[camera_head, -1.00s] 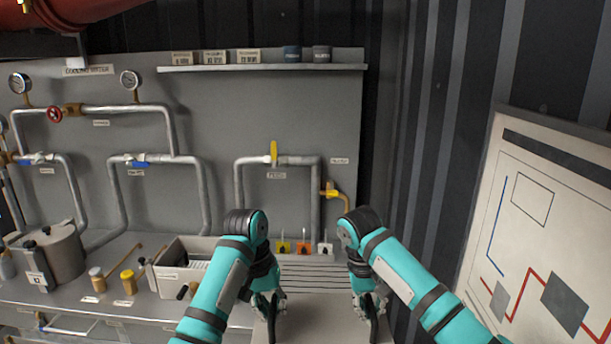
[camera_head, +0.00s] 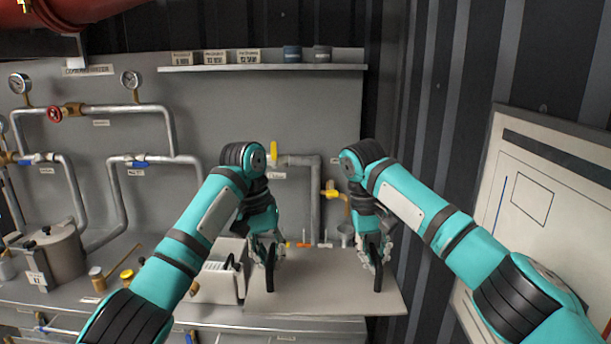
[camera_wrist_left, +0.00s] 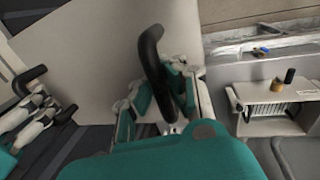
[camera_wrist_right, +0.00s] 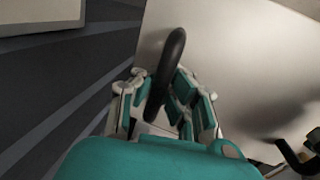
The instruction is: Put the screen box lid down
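The screen box lid (camera_head: 322,290) is a flat light-grey plate with two upright black loop handles, at the right end of the bench in the head view. My left gripper (camera_head: 268,250) is shut on its left handle (camera_wrist_left: 150,60). My right gripper (camera_head: 376,250) is shut on its right handle (camera_wrist_right: 170,65). The plate also fills much of the left wrist view (camera_wrist_left: 90,60) and the right wrist view (camera_wrist_right: 225,60). The lid hides the slatted surface below it. I cannot tell whether the lid rests on anything or hangs just above it.
A light box with slats (camera_head: 220,283) stands just left of the lid. A grey pot (camera_head: 52,255) and small jars stand further left. Pipes with a yellow valve (camera_head: 332,190) rise behind the lid. A dark corrugated wall and a diagram board (camera_head: 545,200) are at right.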

